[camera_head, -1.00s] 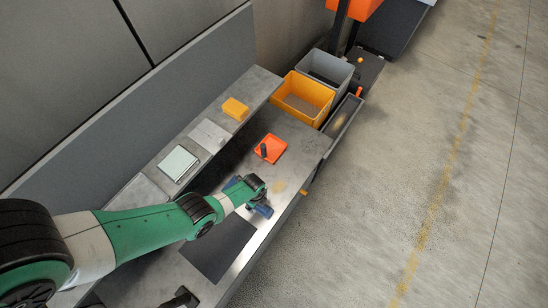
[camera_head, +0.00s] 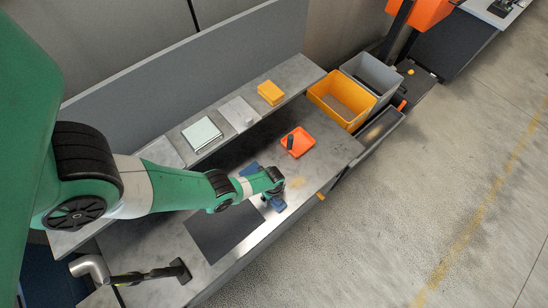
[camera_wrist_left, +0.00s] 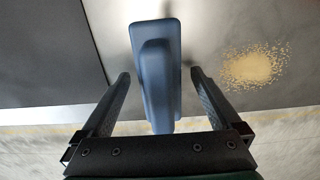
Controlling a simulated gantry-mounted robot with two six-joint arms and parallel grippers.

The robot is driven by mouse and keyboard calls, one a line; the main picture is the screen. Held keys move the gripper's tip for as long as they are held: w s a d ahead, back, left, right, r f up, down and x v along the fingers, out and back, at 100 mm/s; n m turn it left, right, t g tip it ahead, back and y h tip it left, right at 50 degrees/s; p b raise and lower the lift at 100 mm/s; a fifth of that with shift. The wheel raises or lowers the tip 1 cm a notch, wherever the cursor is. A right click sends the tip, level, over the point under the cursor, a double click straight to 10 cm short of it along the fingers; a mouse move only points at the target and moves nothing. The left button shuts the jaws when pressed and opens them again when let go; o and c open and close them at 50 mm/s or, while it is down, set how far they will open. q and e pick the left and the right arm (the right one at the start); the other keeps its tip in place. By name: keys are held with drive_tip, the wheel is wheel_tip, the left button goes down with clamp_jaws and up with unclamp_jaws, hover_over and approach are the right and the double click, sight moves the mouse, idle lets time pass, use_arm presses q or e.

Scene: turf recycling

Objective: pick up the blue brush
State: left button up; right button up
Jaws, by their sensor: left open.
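The blue brush (camera_head: 278,205) lies on the grey workbench (camera_head: 318,172) near its front edge, partly hidden by my left gripper in the head view. In the left wrist view the brush (camera_wrist_left: 158,75) lies between the two black fingers, its long raised handle pointing towards the palm. My left gripper (camera_wrist_left: 160,78) is open, with one finger on each side of the brush and a visible gap to each. It also shows from above in the head view (camera_head: 271,196). My right gripper is not in view.
A tan granule patch (camera_head: 297,182) lies right of the brush, a dark mat (camera_head: 222,232) left of it. An orange tray (camera_head: 301,145) holds a dark object. A raised shelf (camera_head: 170,152) runs behind. Yellow (camera_head: 325,92) and grey (camera_head: 388,71) bins stand at the far end.

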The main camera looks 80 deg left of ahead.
use_arm(q)
drive_tip(key=shift+r, duration=0.1)
clamp_jaws()
idle(0.3)
